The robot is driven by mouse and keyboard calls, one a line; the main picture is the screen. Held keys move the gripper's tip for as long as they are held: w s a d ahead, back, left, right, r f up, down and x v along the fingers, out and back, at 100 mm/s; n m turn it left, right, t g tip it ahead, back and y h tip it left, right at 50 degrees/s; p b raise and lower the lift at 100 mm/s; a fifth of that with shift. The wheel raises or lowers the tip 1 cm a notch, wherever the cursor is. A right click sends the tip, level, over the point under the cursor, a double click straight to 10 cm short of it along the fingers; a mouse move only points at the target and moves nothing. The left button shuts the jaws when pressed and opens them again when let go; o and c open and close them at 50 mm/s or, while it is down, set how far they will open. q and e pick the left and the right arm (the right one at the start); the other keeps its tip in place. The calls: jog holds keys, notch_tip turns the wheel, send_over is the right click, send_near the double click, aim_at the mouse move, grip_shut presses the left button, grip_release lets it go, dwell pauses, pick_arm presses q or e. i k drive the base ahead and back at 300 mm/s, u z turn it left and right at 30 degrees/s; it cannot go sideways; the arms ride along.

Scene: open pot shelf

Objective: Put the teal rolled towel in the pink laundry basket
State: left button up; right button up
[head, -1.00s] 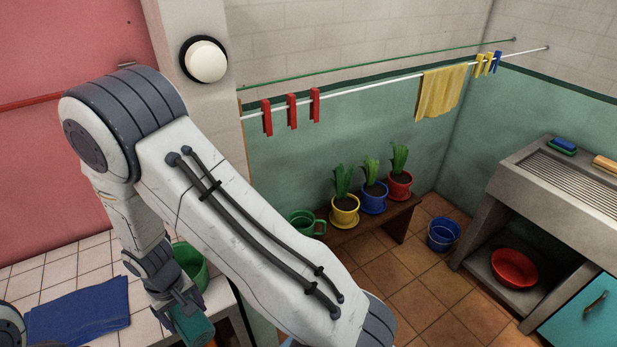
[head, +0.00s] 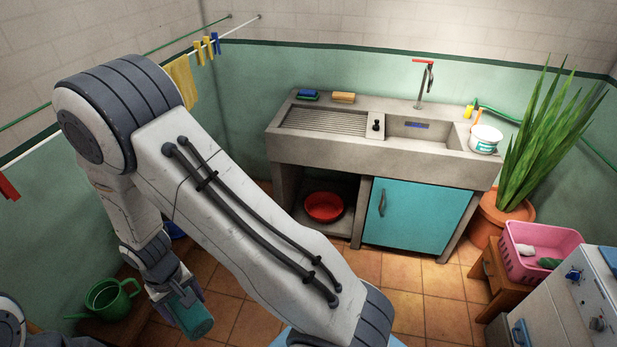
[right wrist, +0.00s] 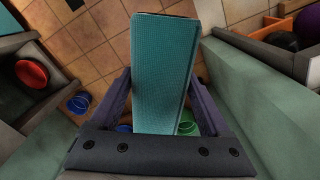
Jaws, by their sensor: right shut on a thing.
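The teal rolled towel (head: 194,318) is in my right gripper (head: 178,300) at the lower left of the head view. In the right wrist view the towel (right wrist: 163,70) stands between the two fingers of the right gripper (right wrist: 163,100), which are shut on it, held above the floor. The pink laundry basket (head: 524,269) stands at the right of the head view, well apart from the towel. A white thing and a dark green thing lie inside it. My left gripper is not in view.
The basket is on a wooden stool (head: 497,275), between a potted plant (head: 540,150) and a white appliance (head: 560,300). A stone sink (head: 340,145) with a teal door (head: 415,212) stands at the back. A green watering can (head: 110,298) is at the lower left. Tiled floor lies between.

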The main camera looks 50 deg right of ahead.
aim_at(523, 255)
jog(key=z, duration=0.7)
jog(key=i, duration=1.85)
jog(key=z, duration=4.2)
jog(key=i, duration=1.15)
jog(key=u, duration=0.6)
